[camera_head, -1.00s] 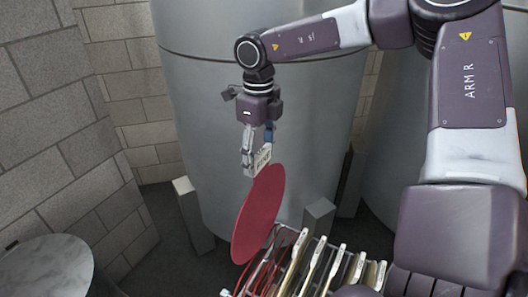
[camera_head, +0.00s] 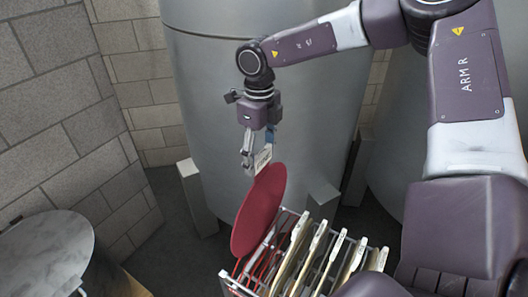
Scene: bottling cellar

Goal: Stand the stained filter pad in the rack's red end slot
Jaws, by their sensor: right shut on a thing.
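A round dark-red filter pad (camera_head: 258,212) hangs from my right gripper (camera_head: 256,160), which is shut on its top edge. The pad is tilted, its lower edge at the left end of the rack. The wire rack (camera_head: 234,284) stands at the bottom of the head view, with red wires (camera_head: 252,270) at its left end. The pad hides part of the red end, so I cannot tell whether its lower edge is inside the slot. My left gripper is not in view.
Several pale filter pads (camera_head: 317,255) stand in the rack to the right of the red end. A large grey tank (camera_head: 280,110) is behind, with block-like feet (camera_head: 196,200). A round metal top (camera_head: 45,258) is at lower left, near a block wall (camera_head: 65,110).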

